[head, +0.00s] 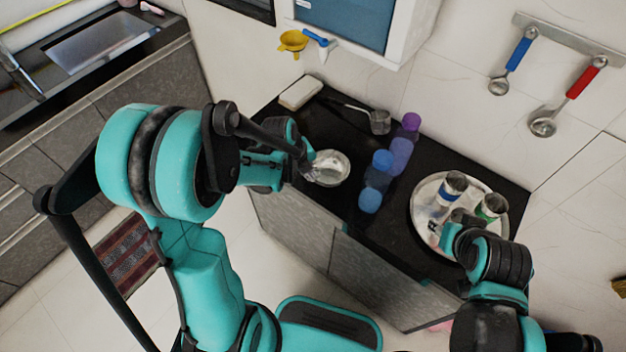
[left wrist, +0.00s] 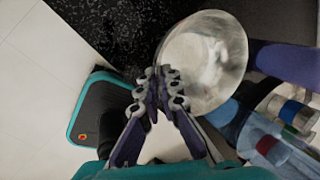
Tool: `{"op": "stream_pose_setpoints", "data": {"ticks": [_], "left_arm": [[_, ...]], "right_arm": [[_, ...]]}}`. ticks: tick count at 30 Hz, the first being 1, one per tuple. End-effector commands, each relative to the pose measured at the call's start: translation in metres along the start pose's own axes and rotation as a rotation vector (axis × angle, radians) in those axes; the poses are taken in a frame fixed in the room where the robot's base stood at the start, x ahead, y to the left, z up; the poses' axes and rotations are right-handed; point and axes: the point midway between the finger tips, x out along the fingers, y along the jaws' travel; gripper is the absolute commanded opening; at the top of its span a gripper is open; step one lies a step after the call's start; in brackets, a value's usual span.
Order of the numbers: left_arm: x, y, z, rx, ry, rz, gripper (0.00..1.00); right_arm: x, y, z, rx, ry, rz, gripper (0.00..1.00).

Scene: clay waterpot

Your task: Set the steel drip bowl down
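The steel drip bowl (head: 332,166) is a shallow, shiny round bowl at the left front part of the black counter in the head view. It also shows large in the left wrist view (left wrist: 208,62). My left gripper (head: 308,172) is at the bowl's near-left rim. In the left wrist view its fingertips (left wrist: 163,82) are close together with the rim between them. Whether the bowl's underside touches the counter is hidden. My right gripper (head: 458,228) is over the near edge of the round steel tray; its fingertips are not clear.
Bare counter lies behind the bowl.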

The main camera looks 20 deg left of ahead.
Motion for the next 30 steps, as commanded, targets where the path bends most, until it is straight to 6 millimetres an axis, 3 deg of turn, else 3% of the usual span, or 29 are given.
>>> {"op": "stream_pose_setpoints", "data": {"ticks": [5, 16, 19, 30], "left_arm": [[0.027, 0.009, -0.001, 0.000, 0.000, 0.000, 0.00], [0.030, 0.011, -0.001, 0.000, 0.000, 0.000, 0.00], [0.029, 0.010, -0.001, 0.000, 0.000, 0.000, 0.26], [0.025, 0.009, -0.001, 0.000, 0.000, 0.000, 0.26]], "right_arm": [[0.011, 0.000, 0.008, 0.000, 0.000, 0.000, 0.40], [0.013, 0.000, 0.009, 0.000, 0.000, 0.000, 0.40], [0.012, 0.000, 0.009, 0.000, 0.000, 0.000, 0.40], [0.009, 0.000, 0.006, 0.000, 0.000, 0.000, 0.40]]}}
